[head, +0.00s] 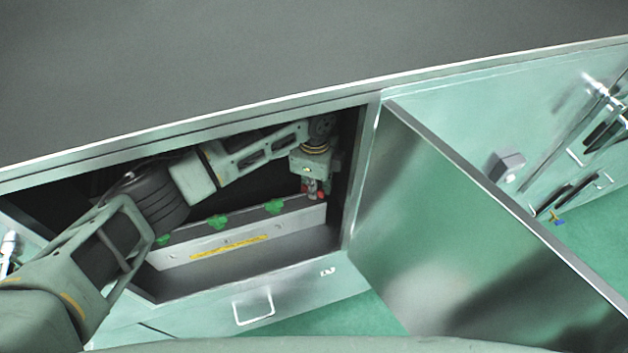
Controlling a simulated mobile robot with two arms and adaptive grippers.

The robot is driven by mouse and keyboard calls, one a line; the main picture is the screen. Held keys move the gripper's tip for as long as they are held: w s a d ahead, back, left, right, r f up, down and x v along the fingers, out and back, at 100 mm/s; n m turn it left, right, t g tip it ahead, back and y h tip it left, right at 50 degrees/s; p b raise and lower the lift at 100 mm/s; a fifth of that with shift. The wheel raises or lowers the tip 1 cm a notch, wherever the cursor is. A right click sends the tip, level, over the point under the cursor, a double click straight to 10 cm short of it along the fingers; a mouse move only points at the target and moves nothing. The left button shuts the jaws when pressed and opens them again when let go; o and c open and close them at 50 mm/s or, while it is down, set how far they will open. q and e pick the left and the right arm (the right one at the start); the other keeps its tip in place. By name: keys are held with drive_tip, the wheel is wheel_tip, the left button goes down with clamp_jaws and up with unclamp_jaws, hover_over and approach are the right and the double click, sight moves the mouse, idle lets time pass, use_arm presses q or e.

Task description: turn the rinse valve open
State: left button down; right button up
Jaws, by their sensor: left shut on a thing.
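Inside an open cabinet, a row of valves stands on a metal panel (240,240) with a yellow strip on its front. Several green valve knobs (217,222) run along its top edge. At the right end of the row is a red valve handle (320,195), mostly hidden by my left gripper (312,188). My left arm reaches in from the left, and the gripper points down, shut on the red handle. I cannot read any label that names the rinse valve. My right gripper is not in view.
The cabinet door (450,220) stands wide open to the right of the opening. A dark worktop (300,50) lies above the opening, close over my arm. A drawer handle (253,307) sits below. The cabinet's side wall is close to the right of my gripper.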

use_arm(q)
drive_tip(key=n, duration=0.2)
drive_tip(key=shift+w+d+r+n+p, duration=0.1)
drive_tip(key=shift+d+r+n+p, duration=0.05)
drive_tip(key=shift+n+p, duration=0.25)
drive_tip(key=n, duration=0.3)
drive_tip(key=shift+w+n, duration=0.1)
drive_tip(key=shift+n, duration=0.7)
drive_tip(key=shift+w, duration=0.1)
drive_tip(key=c, duration=1.8)
unclamp_jaws()
drive_tip(key=shift+c, duration=0.2)
drive_tip(key=shift+r, duration=0.15)
wheel_tip(320, 180, up, 7)
drive_tip(key=shift+r, duration=0.1)
